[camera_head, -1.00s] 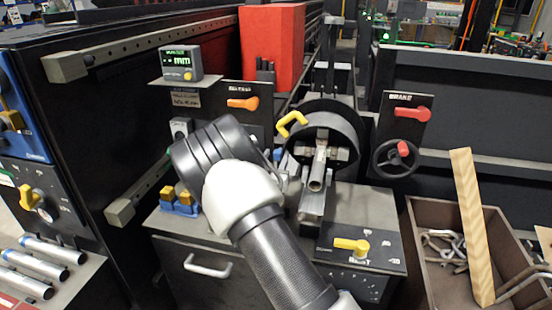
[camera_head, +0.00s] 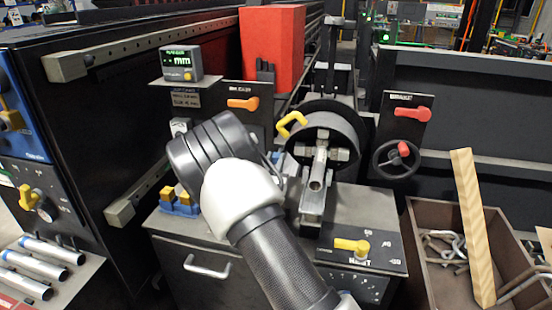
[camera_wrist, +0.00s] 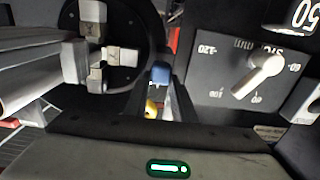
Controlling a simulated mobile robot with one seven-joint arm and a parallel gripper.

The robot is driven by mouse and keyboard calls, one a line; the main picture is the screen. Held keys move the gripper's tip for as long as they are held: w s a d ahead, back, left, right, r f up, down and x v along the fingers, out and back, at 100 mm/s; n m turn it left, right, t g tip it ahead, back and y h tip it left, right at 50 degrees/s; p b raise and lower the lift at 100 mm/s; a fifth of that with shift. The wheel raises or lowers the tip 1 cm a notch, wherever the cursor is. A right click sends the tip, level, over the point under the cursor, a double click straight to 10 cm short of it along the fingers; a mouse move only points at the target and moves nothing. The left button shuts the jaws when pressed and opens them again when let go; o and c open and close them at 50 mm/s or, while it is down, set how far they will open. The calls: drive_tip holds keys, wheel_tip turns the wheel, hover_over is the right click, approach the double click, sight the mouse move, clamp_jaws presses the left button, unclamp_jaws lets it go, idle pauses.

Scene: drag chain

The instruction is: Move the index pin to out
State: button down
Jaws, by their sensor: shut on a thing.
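In the wrist view, my gripper (camera_wrist: 160,88) is shut on a small blue-tipped knob (camera_wrist: 160,74), which looks like the index pin. The knob sits beside the dark round chuck housing with its pale metal jaws (camera_wrist: 98,50). In the head view, my arm hides the gripper and most of the pin. The chuck (camera_head: 325,140) shows there just right of my arm, with a metal tube (camera_head: 318,170) in it. How far the pin stands out of its seat cannot be told.
A yellow handle (camera_head: 291,124) is at the chuck rim. An orange lever (camera_head: 243,103) sits on the panel behind my arm. A yellow lever (camera_head: 351,245) is on the front panel. A pale dial lever (camera_wrist: 258,75) shows close by in the wrist view. A bin (camera_head: 425,280) stands at right.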

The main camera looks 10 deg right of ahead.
drive_tip(key=shift+s+a+f, duration=0.1)
drive_tip(key=shift+s+f, duration=0.05)
drive_tip(key=shift+s, duration=0.05)
drive_tip(key=c, duration=1.5)
unclamp_jaws()
drive_tip(key=shift+s, duration=0.1)
drive_tip(key=p+v, duration=0.2)
drive_tip(key=v, duration=1.5)
drive_tip(key=shift+s+a, duration=0.15)
drive_tip(key=shift+s, duration=0.05)
